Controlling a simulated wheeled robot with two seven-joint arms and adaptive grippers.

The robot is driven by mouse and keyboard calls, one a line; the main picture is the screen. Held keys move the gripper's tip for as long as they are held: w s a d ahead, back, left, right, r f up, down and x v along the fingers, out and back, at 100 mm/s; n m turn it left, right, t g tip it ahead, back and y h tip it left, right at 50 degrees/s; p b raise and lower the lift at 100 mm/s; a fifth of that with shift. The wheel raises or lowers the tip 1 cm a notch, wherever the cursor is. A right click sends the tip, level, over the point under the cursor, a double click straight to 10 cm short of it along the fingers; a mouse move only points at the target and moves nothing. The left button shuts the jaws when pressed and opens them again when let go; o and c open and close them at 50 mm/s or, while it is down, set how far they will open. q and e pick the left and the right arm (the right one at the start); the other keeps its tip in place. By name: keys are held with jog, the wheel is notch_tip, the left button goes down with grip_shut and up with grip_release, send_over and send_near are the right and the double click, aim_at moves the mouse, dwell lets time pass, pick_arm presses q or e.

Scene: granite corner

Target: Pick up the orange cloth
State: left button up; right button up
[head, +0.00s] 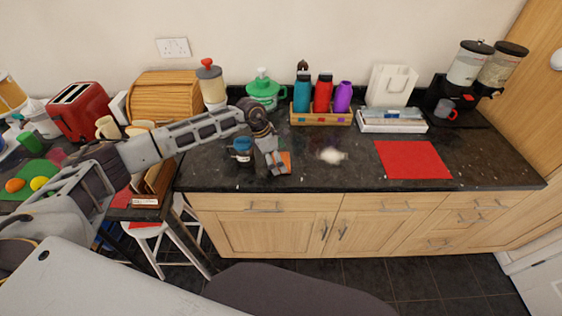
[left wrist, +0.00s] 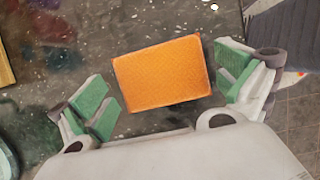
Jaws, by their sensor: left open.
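The orange cloth (head: 286,158) lies flat on the dark granite worktop, near its front edge, partly hidden behind my left gripper in the head view. In the left wrist view the orange cloth (left wrist: 162,73) is a plain rectangle, slightly turned. My left gripper (head: 275,166) is above it, pointing down. In the left wrist view the left gripper (left wrist: 168,92) is open, with green pads on either side of the cloth and nothing held. I cannot tell its exact height above the worktop. My right gripper is not in view.
A blue jar (head: 242,148) stands just left of my left gripper. A red mat (head: 412,160) lies to the right. Bottles in a wooden tray (head: 320,120) and a green dispenser (head: 264,92) stand behind. The worktop between cloth and red mat is mostly clear.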

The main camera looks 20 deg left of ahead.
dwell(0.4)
pick_arm(q)
jog(key=c, duration=0.8)
jog(key=shift+r, duration=0.1)
jog(key=shift+r+b, duration=1)
jog(key=shift+r, duration=3.9)
jog(key=o, duration=0.4)
jog(key=shift+f, duration=0.1)
jog(key=c, duration=0.3)
